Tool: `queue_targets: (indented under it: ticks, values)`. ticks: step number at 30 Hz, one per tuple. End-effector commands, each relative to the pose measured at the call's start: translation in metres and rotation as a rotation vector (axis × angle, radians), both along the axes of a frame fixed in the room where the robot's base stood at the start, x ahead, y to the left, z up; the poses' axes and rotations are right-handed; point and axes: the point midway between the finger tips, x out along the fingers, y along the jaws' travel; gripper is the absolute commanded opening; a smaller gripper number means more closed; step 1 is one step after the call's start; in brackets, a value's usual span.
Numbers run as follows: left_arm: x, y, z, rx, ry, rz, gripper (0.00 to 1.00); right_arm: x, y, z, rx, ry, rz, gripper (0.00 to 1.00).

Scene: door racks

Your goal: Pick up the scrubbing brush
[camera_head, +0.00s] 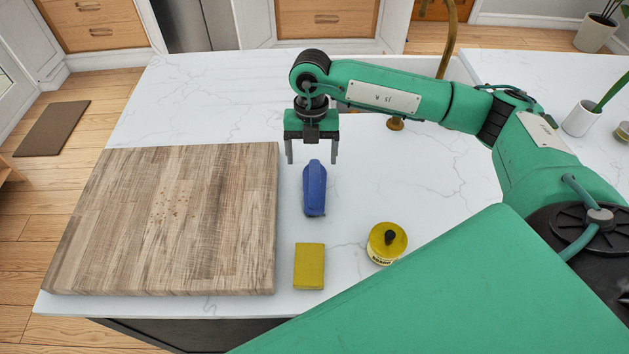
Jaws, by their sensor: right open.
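The scrubbing brush, seen as a blue elongated block (315,188), lies on the white marble counter just right of the wooden board. My right gripper (312,160) is open and points down, at the brush's far end. Its two grey fingers are spread to either side of that end, and nothing is held between them. I cannot tell how high the fingertips are above the counter. My left gripper is not in view.
A large wooden board (170,222) with brown crumbs fills the left of the counter (400,165). A yellow sponge (309,266) lies nearer than the brush. A yellow-lidded jar (386,243) stands to its right. A brass faucet (447,40) and white plant pot (580,118) are farther right.

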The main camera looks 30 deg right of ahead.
Motion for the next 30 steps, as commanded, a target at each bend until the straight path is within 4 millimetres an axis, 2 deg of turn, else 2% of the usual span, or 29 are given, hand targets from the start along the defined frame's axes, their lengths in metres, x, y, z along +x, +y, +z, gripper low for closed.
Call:
queue_targets:
  ticks: [4, 10, 14, 21, 30]
  values:
    - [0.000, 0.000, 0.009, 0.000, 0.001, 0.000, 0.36, -0.004, 0.002, -0.021, 0.001, 0.004, 0.002, 0.78]
    - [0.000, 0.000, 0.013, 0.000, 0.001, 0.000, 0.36, -0.006, 0.002, -0.033, 0.002, 0.001, 0.003, 0.78]
    - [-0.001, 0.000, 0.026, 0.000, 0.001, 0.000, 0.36, -0.010, 0.000, -0.044, 0.001, 0.003, 0.001, 0.78]
    - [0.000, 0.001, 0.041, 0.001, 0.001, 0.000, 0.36, -0.016, 0.001, -0.075, 0.003, 0.003, 0.003, 0.78]
    - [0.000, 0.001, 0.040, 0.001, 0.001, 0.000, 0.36, -0.016, 0.001, -0.083, 0.003, -0.001, 0.003, 0.78]
